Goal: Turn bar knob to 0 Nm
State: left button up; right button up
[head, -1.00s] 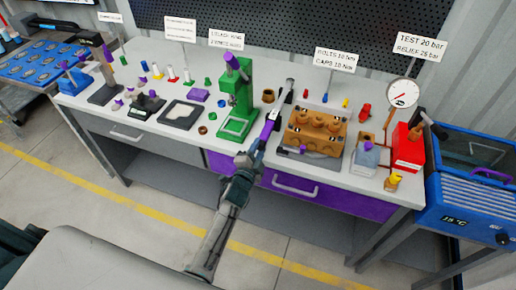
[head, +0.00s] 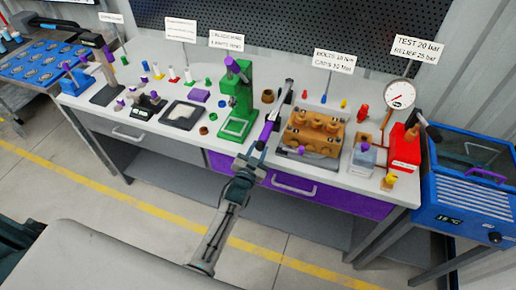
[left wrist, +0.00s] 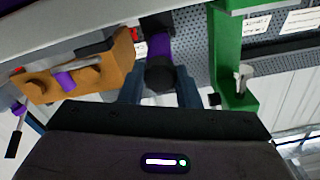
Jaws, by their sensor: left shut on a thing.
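A torque bar with a purple grip (head: 267,131) and a dark shaft lies at the bench's front edge, between the green press and the orange pump block. In the left wrist view its dark end knob (left wrist: 160,74) sits between my fingers, with the purple grip (left wrist: 159,48) beyond it. My left gripper (head: 257,149) is shut on this knob; it also shows in the left wrist view (left wrist: 160,88). Any scale or torque reading on the bar is too small to read. My right gripper is not in view.
The green press (head: 238,100) stands just left of the bar. The orange pump block (head: 312,132) is close on its right. Further right are a round gauge (head: 399,94) and a red unit (head: 404,149). The purple drawer (head: 330,198) is below the bench edge.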

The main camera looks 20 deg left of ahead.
pick_arm(q)
jog(key=shift+n, duration=0.5)
jog(key=o, duration=1)
jog(key=shift+s+a+f+b, duration=0.1)
jog(key=shift+s+b, duration=0.25)
jog(key=shift+s, duration=2.35)
jog(key=shift+s+a+b, duration=0.1)
jog(key=shift+s+b, duration=0.25)
jog(key=shift+s, duration=2.35)
